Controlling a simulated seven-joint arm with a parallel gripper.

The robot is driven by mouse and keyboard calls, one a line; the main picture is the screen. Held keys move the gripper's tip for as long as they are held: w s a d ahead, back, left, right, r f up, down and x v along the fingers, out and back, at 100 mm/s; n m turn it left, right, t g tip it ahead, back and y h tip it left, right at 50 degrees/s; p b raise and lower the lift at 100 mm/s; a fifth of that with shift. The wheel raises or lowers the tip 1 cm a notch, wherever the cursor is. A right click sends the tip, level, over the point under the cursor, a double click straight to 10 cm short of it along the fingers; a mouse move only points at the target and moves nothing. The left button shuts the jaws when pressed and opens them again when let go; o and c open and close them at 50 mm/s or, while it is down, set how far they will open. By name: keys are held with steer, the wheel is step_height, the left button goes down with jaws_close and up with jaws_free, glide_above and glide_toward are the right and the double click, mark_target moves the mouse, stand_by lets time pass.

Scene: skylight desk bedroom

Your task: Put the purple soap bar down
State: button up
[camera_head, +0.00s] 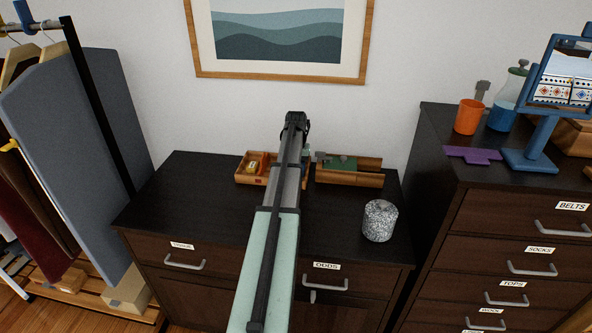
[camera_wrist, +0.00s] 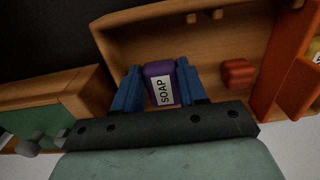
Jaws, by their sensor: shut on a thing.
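My gripper (camera_wrist: 159,68) is shut on the purple soap bar (camera_wrist: 158,70), which has a white "SOAP" label. A blue finger presses on each side of it. In the wrist view the soap is over the inside of a wooden tray (camera_wrist: 112,38); I cannot tell whether it touches the tray's floor. In the head view my arm hides the soap and most of the gripper, at the right part of the left wooden tray (camera_head: 241,176) on the dark cabinet (camera_head: 170,210).
A small red object (camera_wrist: 238,73) lies in the tray beside the soap. An orange compartment (camera_wrist: 291,85) borders it. A second wooden tray (camera_head: 350,180) with a green item (camera_head: 340,162) stands close by. A speckled grey cylinder (camera_head: 380,220) is front right. The cabinet's left top is clear.

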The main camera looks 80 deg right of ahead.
steer(key=shift+f, duration=0.15)
steer(key=o, duration=0.9)
steer(key=shift+c, duration=0.2)
step_height(320, 180, up, 12)
steer(key=shift+r, duration=0.2)
